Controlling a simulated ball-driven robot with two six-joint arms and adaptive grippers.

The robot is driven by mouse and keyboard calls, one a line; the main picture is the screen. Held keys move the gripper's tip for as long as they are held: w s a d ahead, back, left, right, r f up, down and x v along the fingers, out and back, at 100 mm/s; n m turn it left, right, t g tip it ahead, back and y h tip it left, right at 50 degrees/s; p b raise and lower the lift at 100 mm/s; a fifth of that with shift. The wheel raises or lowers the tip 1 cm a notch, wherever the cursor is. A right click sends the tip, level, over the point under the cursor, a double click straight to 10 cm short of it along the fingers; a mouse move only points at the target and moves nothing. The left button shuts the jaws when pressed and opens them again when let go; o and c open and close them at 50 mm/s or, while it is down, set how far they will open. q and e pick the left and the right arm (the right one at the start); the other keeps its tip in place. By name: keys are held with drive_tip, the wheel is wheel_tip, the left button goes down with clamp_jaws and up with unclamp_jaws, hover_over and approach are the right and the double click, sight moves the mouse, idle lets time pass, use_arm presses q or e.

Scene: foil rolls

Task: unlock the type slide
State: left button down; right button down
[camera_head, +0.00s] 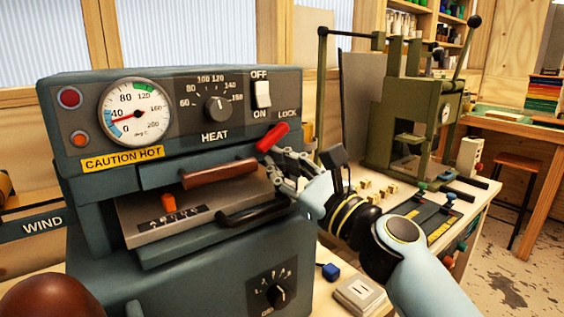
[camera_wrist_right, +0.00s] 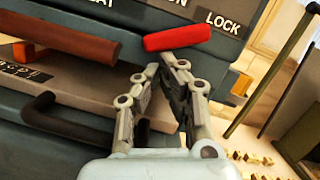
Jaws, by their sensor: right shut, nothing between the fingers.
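The hot foil press (camera_head: 175,255) stands on the left, blue-grey with a dial. Its red lock lever (camera_head: 272,137) sits under the word LOCK, tilted up to the right. It also shows in the wrist view (camera_wrist_right: 178,38), lying nearly level there. The type slide (camera_head: 160,232) is a flat metal plate with a dark strip of type, sitting in the press under a brown wooden handle (camera_head: 220,173). A dark handle (camera_head: 252,214) is on its front. My right gripper (camera_head: 271,160) is shut and empty, its fingertips just below the red lever; contact is unclear. My left gripper is not visible.
A green hand press (camera_head: 412,120) stands behind on the right bench. Small brass type pieces (camera_head: 375,188), a dark tray (camera_head: 428,215), a blue block (camera_head: 330,271) and a white switch box (camera_head: 358,294) lie on the bench right of the foil press.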

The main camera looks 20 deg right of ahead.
drive_tip(key=shift+s+a+r+m+t+h+p, duration=0.1)
drive_tip(key=shift+a+m+t+h+p, duration=0.2)
drive_tip(key=shift+m, duration=0.6)
idle(0.4)
